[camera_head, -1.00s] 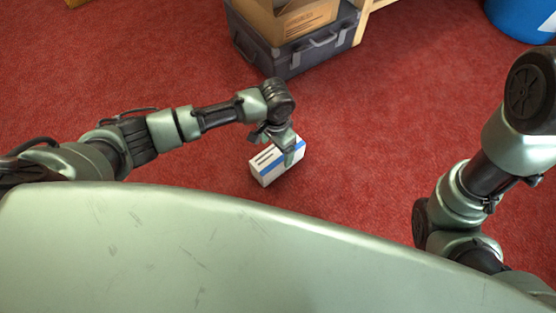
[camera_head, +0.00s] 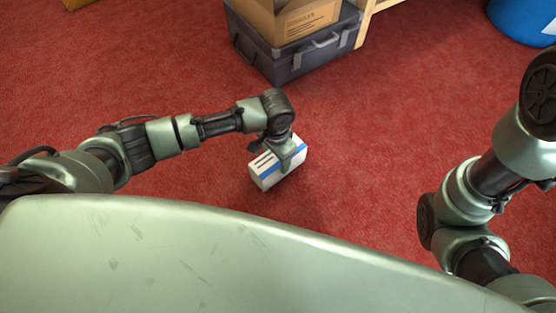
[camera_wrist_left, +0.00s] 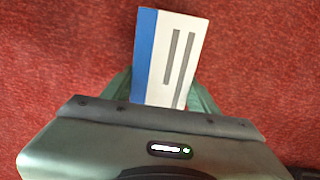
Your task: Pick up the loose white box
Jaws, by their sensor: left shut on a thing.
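The loose white box (camera_head: 266,180) has a blue stripe and dark printed lines, and it stands by itself over the red carpet in the head view. My left gripper (camera_head: 285,158) comes down from above with its fingers on both sides of the box and is shut on it. In the left wrist view the box (camera_wrist_left: 168,58) sticks out between the greenish fingers (camera_wrist_left: 165,95). I cannot tell whether the box touches the floor. My right arm shows at the right, but its gripper is out of view.
A dark grey case (camera_head: 290,62) with an open cardboard box (camera_head: 312,22) on top stands behind. A wooden leg (camera_head: 366,22) is beside it. A blue bin (camera_head: 522,20) is at the far right. The red carpet (camera_head: 390,110) between is clear.

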